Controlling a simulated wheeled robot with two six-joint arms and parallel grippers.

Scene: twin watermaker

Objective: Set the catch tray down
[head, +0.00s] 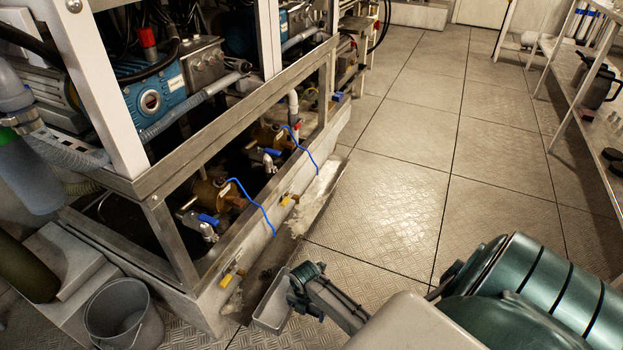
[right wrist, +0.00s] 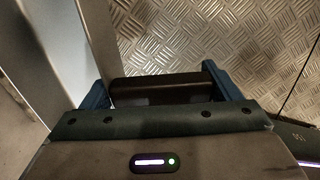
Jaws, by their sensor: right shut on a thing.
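The catch tray (head: 271,304) is a small, shallow grey metal tray in the lower middle of the head view, beside the base of the machine frame. My right gripper (head: 306,283) is at the tray's right end and partly hides it. In the right wrist view my right gripper (right wrist: 155,88) is shut on a dark round bar, which appears to be the tray's handle (right wrist: 155,90). The tray is low, over the floor by the frame's foot; I cannot tell whether its underside touches the floor. My left gripper is not in view.
The machine frame (head: 245,112) holds brass valves (head: 215,194) with blue levers above a pale plinth. A grey bucket (head: 124,316) stands at the lower left. The tread-plate floor (head: 400,165) is open to the right, up to a shelf rack (head: 578,110).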

